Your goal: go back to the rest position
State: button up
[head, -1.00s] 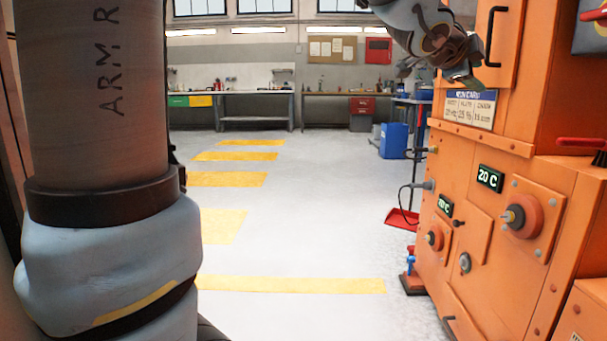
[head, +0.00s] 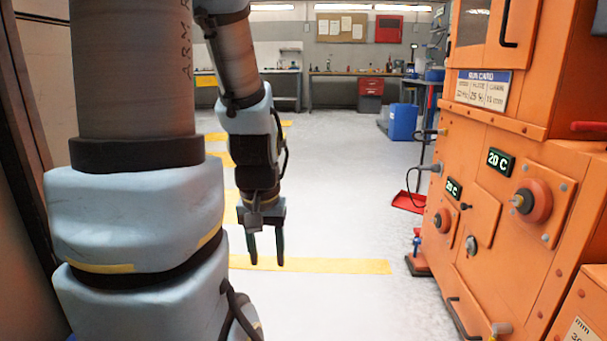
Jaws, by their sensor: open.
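My gripper (head: 266,258) hangs at the end of my arm, left of the middle of the picture. Its two dark fingers point down and stand apart, open, with nothing between them. It is over the pale floor (head: 330,222), in front of a yellow floor stripe (head: 345,266). It is well clear of the orange machine on the right.
The orange machine (head: 487,222) fills the right side, with a run card (head: 483,90), two 20 C displays and round knobs. A red dustpan (head: 409,201) and a blue bin (head: 403,122) stand beside it. Workbenches line the back wall. The middle floor is clear.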

notch_tip(320, 180, up, 38)
jog(key=p, duration=3.6)
jog(key=shift+w+d+r, duration=0.15)
jog(key=shift+w, duration=0.2)
